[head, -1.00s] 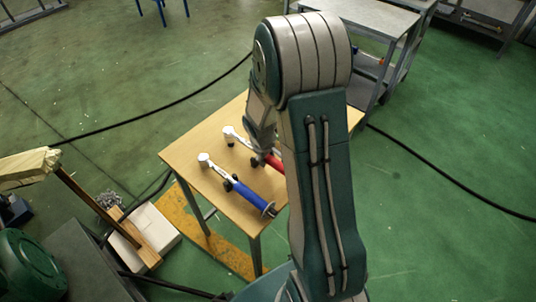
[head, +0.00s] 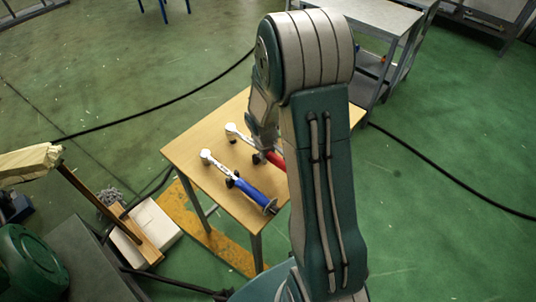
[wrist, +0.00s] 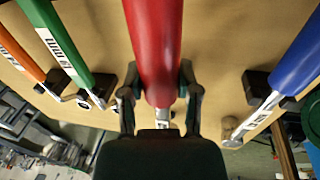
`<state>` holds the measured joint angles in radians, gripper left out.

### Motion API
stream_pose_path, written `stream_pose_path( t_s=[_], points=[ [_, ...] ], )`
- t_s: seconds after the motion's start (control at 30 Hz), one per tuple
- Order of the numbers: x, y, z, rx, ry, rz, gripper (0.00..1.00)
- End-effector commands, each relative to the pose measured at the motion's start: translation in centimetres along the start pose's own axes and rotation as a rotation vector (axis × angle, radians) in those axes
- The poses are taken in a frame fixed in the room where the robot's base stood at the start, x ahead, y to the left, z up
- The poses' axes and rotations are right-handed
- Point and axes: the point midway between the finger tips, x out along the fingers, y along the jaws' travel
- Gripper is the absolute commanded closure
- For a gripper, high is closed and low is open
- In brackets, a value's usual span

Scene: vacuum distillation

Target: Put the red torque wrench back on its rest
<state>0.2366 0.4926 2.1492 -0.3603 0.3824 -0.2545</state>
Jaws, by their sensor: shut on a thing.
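The red torque wrench (wrist: 154,45) runs down the middle of the wrist view. My gripper (wrist: 158,95) is shut on its red handle, with one finger on each side. In the head view, the wrench's pale head (head: 231,129) points left over the table, and part of its red handle (head: 275,158) shows beside my arm. My arm hides the rest of the handle. The wrench's own rest cannot be made out, and I cannot tell whether the wrench touches it.
A blue wrench (head: 250,192) lies nearer on the wooden table (head: 187,148); black supports (wrist: 257,84) hold it. Green (wrist: 58,42) and orange (wrist: 20,55) wrenches lie on the other side in the wrist view. A metal cart (head: 375,18) stands behind. Table room shows between the wrenches.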

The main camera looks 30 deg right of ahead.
Motion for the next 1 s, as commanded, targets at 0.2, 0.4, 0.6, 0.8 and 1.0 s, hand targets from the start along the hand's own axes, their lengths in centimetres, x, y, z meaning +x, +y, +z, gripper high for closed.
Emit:
stream_pose_path(
  t_s=[0.2, 0.4, 0.6, 0.8, 1.0],
  points=[
    [0.0, 0.2, 0.0, 0.0, 0.006, 0.001, 1.0],
    [0.1, 0.2, 0.0, 0.0, 0.005, 0.001, 1.0],
    [0.5, 0.1, 0.0, 0.0, 0.004, 0.001, 1.0],
    [0.9, 0.1, 0.0, 0.0, 0.004, 0.002, 1.0],
    [1.3, 0.0, 0.0, 0.0, 0.004, 0.002, 1.0]
  ],
)
